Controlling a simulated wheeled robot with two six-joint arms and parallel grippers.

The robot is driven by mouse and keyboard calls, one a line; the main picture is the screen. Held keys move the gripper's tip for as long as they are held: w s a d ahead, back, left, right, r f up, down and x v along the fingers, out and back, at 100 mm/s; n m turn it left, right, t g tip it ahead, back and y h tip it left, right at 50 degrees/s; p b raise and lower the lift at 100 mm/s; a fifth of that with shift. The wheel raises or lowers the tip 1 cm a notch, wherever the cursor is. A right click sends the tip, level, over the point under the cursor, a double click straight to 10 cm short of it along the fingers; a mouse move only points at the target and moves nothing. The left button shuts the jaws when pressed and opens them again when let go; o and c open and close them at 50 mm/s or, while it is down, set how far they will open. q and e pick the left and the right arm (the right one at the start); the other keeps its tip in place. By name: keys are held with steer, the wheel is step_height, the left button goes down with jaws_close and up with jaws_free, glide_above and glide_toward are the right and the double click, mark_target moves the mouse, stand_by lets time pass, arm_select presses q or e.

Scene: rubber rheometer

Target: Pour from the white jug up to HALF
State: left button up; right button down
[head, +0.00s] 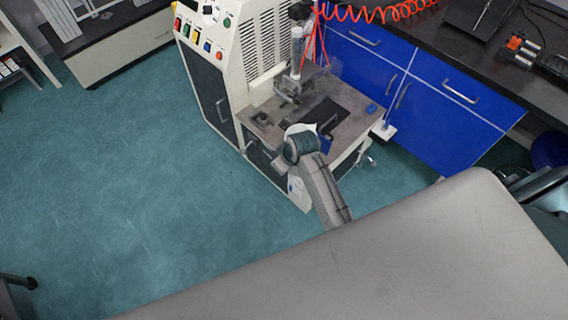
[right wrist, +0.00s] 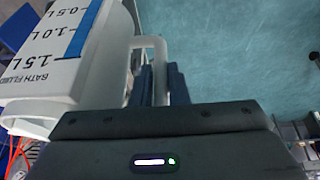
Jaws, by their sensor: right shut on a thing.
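The white jug (right wrist: 50,75) fills the left of the right wrist view. It is tilted in that picture and carries black marks 0.5 L, 1.0 L and 1.5 L, the words BATH FLUID and a blue strip (right wrist: 84,28). Its handle (right wrist: 160,45) is between the dark fingers of my right gripper (right wrist: 162,85), which is shut on it. In the head view my arm's round wrist hides most of the gripper and jug; a white bit, likely the jug (head: 302,128), shows above it. No HALF mark is readable. My left gripper is out of view.
A cream machine (head: 215,85) with buttons and a work table (head: 262,125) stands beside and beyond the wrist. Blue drawers (head: 440,100) under a dark counter are at right, with a red coiled hose (head: 380,14) above. The teal floor (head: 120,180) is open at left.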

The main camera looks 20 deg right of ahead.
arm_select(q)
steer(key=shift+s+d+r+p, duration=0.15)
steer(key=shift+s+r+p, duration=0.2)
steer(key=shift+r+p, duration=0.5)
arm_select(e)
step_height(320, 180, down, 2)
steer(key=g+y, duration=0.1)
steer(key=y, duration=0.1)
steer(key=m+y, duration=0.1)
steer(key=y, duration=0.1)
steer(key=shift+a+f+g+y, duration=0.15)
steer(key=shift+f+g+y, duration=0.05)
steer(key=shift+g+y, duration=0.2)
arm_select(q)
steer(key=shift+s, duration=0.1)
